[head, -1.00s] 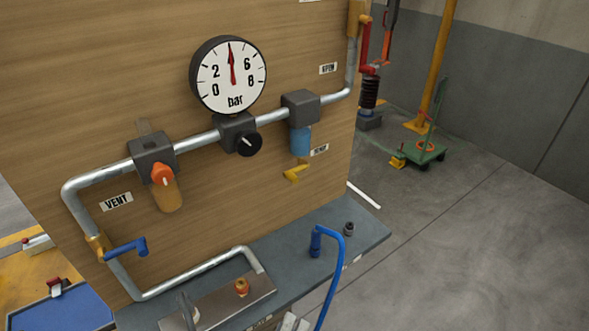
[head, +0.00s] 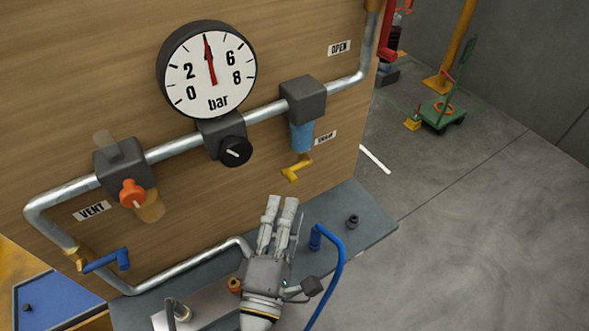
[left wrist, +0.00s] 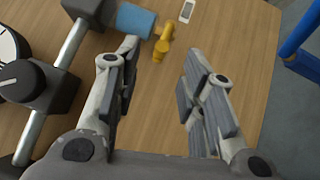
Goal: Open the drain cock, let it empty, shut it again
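The yellow drain cock (head: 297,168) hangs below the blue filter bowl (head: 301,136) on the wooden panel. Its lever slants down to the left in the head view. My left gripper (head: 281,200) is below it, fingers pointing up towards it, apart from it and empty. In the left wrist view the fingers (left wrist: 160,62) are spread wide, and the cock (left wrist: 163,42) and blue bowl (left wrist: 135,21) show beyond the fingertips, nearer the left finger. The pressure gauge (head: 207,69) has its red needle pointing almost straight up, between 2 and 6. My right gripper is not in view.
A black knob (head: 235,151) and an orange knob (head: 132,193) stick out along the pipe. A blue lever (head: 106,261) sits at lower left. A blue hose (head: 334,262) arches up from the grey shelf (head: 366,225), right of my gripper. Open floor lies to the right.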

